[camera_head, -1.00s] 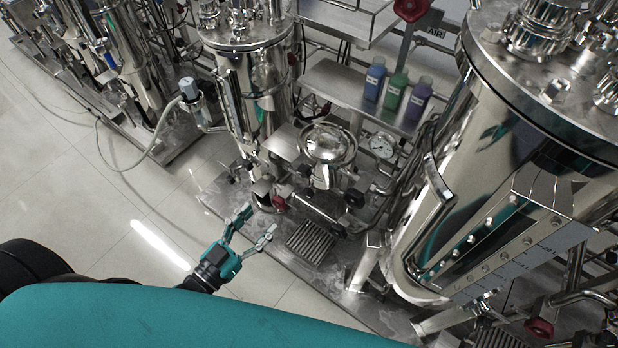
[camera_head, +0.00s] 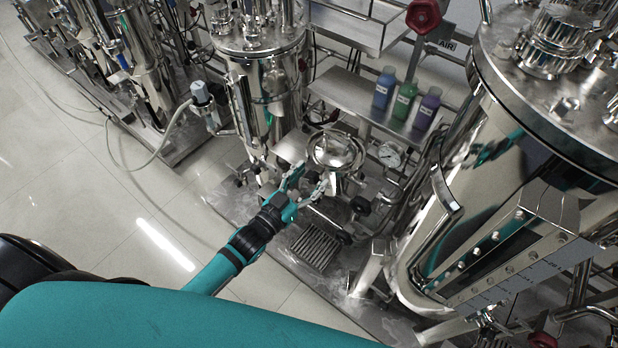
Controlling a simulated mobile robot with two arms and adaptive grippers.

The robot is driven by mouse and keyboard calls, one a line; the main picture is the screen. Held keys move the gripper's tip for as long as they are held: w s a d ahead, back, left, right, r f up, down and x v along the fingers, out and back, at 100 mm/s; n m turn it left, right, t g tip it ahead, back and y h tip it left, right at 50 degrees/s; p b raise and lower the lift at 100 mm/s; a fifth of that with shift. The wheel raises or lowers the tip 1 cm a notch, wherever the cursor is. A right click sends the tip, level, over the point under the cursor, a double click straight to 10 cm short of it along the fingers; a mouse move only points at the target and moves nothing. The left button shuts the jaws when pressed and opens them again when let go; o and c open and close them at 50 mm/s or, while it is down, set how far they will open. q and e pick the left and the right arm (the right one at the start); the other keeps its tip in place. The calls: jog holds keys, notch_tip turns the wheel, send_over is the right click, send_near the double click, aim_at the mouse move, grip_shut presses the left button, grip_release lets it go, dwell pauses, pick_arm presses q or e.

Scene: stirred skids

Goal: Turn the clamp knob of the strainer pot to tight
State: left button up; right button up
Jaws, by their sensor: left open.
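The strainer pot (camera_head: 336,150) is a small shiny steel pot with a domed lid, standing on the skid between two tall tanks. My left gripper (camera_head: 310,178) is open, its teal body just in front of the pot and its two fingers pointing at the pot's lower front left. Nothing shows between the fingers. The gripper hides part of the pot's front and the piping below it. A dark round knob (camera_head: 360,204) sits to the right below the pot. I cannot tell which part is the clamp knob or how it is turned. My right gripper is not in view.
A steel shelf (camera_head: 345,92) behind the pot holds a blue bottle (camera_head: 384,90), a green bottle (camera_head: 403,102) and a purple bottle (camera_head: 426,110). A gauge (camera_head: 390,154) is right of the pot. A large tank (camera_head: 490,190) stands at the right.

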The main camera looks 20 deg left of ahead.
pick_arm(q)
jog(key=shift+c, duration=0.2)
jog(key=c, duration=1.1)
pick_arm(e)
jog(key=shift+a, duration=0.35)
